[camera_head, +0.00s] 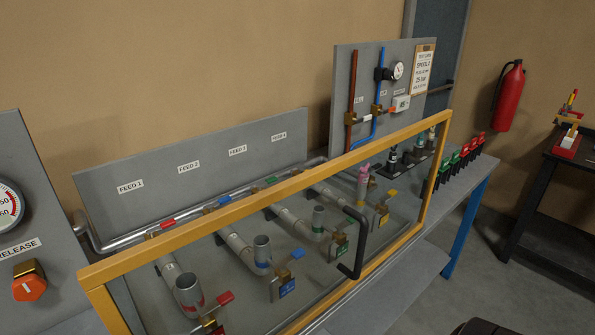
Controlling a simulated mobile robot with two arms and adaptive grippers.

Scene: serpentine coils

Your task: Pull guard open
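The guard (250,198) is a yellow frame with a clear pane, standing upright in front of the pipes on the bench. A black bar handle (359,243) is fixed on its front, toward the right. Behind the pane are several pipe stubs (263,252) with coloured valve levers. The guard's lower left corner is cut off by the picture edge. Neither of my grippers shows in the head view, and nothing is seen touching the handle.
A grey panel with a gauge and an orange release knob (29,288) stands at the left. A board with pipes and a gauge (397,70) stands behind. Red and green clips (463,155) line the bench's right end.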

